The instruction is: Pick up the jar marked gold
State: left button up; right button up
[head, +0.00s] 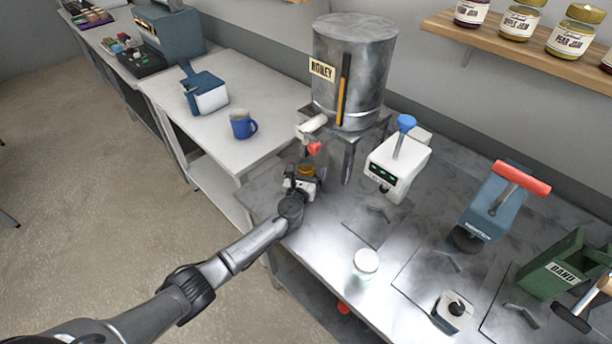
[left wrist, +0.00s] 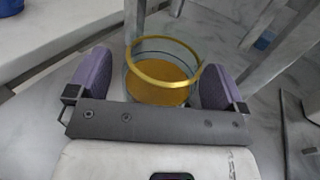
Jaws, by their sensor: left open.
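A clear, open-topped glass jar with a gold ring around its rim (left wrist: 162,92) and a golden bottom stands in the left wrist view, between my left gripper's (left wrist: 153,82) two purple-grey finger pads. The pads are spread on either side of it; a small gap shows at the left, and I cannot tell whether the right pad touches. In the head view the jar (head: 306,170) shows as a small golden patch below the honey tank's red-tipped tap, just beyond my left gripper (head: 301,183), which hides most of it. My right gripper is not in view.
The honey tank (head: 375,75) stands on a metal stand behind the jar. A pale-topped jar (head: 365,263) stands near the bench front. A white device (head: 398,165), a blue press (head: 495,205) and a green device (head: 560,265) stand rightward. A blue mug (head: 241,125) is on the left table.

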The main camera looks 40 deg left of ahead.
pick_arm(q)
jog(key=shift+w+a, duration=0.15)
jog(key=shift+w, duration=0.1)
jog(key=c, duration=1.2)
jog(key=shift+c, duration=0.7)
jog(key=shift+r, duration=0.2)
